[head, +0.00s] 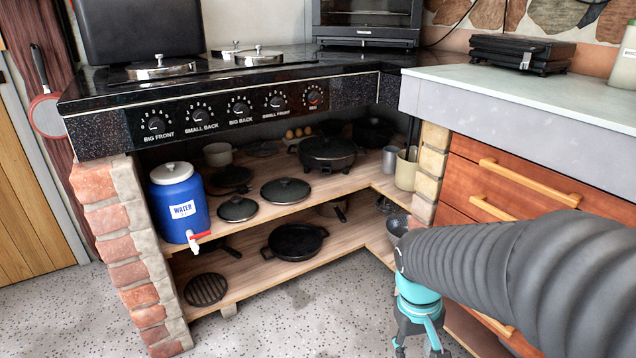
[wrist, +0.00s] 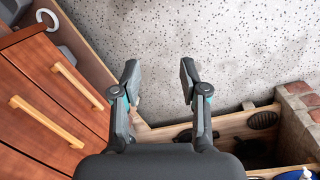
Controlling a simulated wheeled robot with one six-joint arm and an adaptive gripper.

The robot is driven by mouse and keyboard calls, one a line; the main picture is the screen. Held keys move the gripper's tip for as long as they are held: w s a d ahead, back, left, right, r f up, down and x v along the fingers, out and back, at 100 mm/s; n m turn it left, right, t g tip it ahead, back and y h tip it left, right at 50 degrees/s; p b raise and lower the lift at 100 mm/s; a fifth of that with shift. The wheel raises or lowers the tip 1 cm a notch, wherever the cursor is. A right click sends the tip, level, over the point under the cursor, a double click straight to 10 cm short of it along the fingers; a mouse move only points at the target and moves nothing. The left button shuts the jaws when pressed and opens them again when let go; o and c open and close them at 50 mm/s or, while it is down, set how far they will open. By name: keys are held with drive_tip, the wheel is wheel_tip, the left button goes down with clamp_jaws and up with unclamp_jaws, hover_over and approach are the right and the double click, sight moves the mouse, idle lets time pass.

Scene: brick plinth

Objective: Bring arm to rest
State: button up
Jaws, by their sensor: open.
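My gripper (wrist: 159,78) is open in the wrist view, with nothing between its two fingers. The speckled floor shows beyond the fingertips. In the head view my gripper (head: 422,345) hangs at the lower right, with teal parts, pointing down in front of the lower shelves. My arm (head: 500,265) in its grey ribbed sleeve reaches in from the right edge, across the front of the wooden drawers (head: 520,180). The arm hides part of the drawers and the shelf corner.
Wooden shelves (head: 330,187) under the stove (head: 240,98) hold pans, lids and a blue water jug (head: 180,205). A brick pillar (head: 125,250) stands at the left. Drawer handles (wrist: 75,85) jut out near my gripper. The speckled floor (head: 300,320) in front is clear.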

drive_tip(key=s+a+r+t+p, duration=0.1)
drive_tip(key=s+r+t, duration=0.2)
drive_tip(key=r, duration=0.4)
drive_tip(key=s+r+m+t+y+p, duration=0.1)
drive_tip(key=s+r+t, duration=0.1)
drive_tip(key=r, duration=0.6)
drive_tip(key=shift+s+a+t+p, duration=0.3)
drive_tip(key=shift+s+a+t, duration=0.1)
drive_tip(key=shift+s, duration=0.05)
